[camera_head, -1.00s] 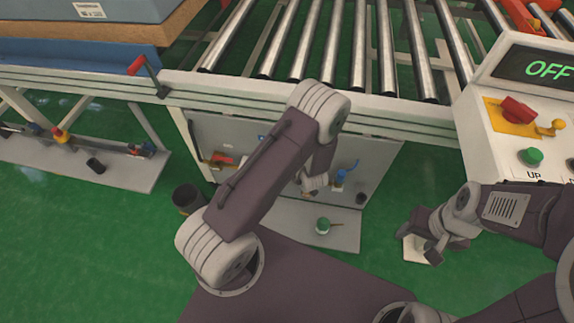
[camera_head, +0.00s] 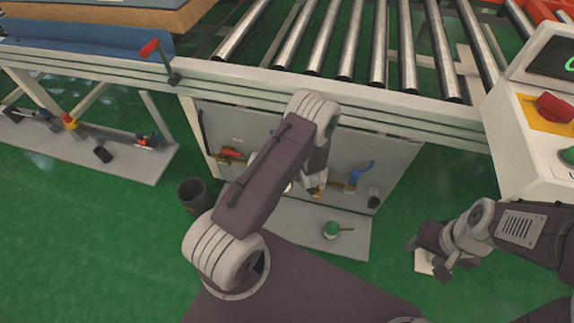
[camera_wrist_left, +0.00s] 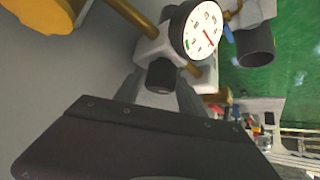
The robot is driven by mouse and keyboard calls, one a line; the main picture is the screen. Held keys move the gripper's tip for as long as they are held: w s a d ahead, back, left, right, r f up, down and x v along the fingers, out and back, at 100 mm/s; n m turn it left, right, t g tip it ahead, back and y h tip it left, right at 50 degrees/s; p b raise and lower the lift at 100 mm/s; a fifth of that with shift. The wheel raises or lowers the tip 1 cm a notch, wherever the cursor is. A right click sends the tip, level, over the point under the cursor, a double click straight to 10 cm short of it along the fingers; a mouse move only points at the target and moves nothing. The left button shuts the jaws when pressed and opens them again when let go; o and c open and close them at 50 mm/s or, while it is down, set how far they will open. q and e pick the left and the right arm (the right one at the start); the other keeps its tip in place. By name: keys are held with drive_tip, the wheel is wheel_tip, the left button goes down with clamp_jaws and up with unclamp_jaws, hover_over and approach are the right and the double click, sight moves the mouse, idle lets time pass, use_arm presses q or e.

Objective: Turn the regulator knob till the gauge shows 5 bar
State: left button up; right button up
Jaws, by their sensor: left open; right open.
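In the left wrist view, a round white gauge (camera_wrist_left: 201,32) with a red needle is tilted in the picture. Its numbers are too small to read. Below it, a dark regulator knob (camera_wrist_left: 163,76) sits under a pale regulator body (camera_wrist_left: 158,47) on a brass pipe. My left gripper (camera_wrist_left: 163,98) is open, with the knob just ahead of its fingers; contact cannot be told. In the head view my left gripper (camera_head: 316,184) is by the grey panel, and my arm hides much of the regulator. My right gripper (camera_head: 432,260) is open and empty, low at the right.
The grey panel (camera_head: 230,130) stands below the roller conveyor. It also carries a blue-handled valve (camera_head: 358,175). A green-topped part (camera_head: 331,229) is on the low shelf. A dark bin (camera_head: 192,195) stands left. A control box (camera_head: 530,130) stands right. Green floor is open at left.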

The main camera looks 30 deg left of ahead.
use_arm(q)
drive_tip(key=shift+c, duration=0.4)
clamp_jaws()
